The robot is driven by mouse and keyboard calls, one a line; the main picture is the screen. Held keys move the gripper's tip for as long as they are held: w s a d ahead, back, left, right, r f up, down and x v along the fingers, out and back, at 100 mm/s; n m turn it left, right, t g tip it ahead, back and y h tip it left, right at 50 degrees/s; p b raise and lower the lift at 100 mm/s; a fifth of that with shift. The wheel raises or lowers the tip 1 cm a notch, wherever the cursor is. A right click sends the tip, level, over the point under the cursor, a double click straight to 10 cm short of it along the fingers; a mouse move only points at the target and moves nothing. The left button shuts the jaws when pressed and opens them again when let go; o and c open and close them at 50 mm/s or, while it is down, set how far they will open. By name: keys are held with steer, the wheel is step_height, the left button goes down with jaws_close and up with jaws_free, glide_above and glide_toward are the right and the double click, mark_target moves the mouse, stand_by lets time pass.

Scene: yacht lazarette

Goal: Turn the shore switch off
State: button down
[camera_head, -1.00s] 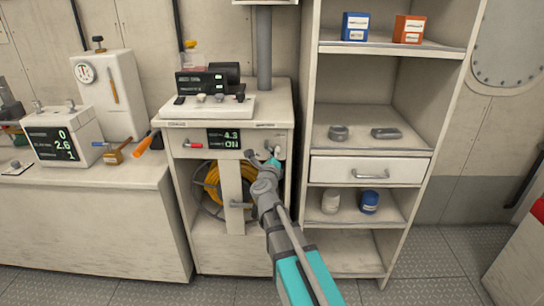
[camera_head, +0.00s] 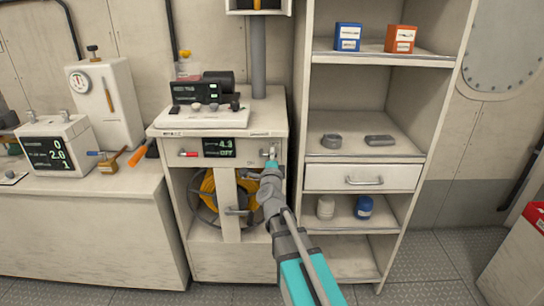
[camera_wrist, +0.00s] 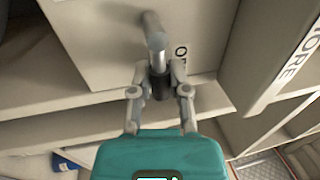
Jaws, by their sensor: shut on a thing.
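The shore switch (camera_head: 273,150) is a small metal lever at the right of the cabinet's front panel. In the wrist view the grey switch lever (camera_wrist: 156,45) runs down from the pale panel, with a dark part between my fingers. My gripper (camera_wrist: 160,84) is shut on this lever, one finger on each side. In the head view my gripper (camera_head: 271,161) is at the panel and partly covers the switch. The dark display (camera_head: 219,148) on the panel shows green text that reads about 4.3, with OFF under it.
A red-handled control (camera_head: 189,154) sits left of the display. An open bay below holds a yellow hose reel (camera_head: 208,187) behind an upright with a bar handle (camera_head: 238,211). A shelf unit with a drawer (camera_head: 362,177) stands close on the right. The floor in front is clear.

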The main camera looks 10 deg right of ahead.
stand_by(0.4)
steer(key=c, duration=0.6)
jaws_free()
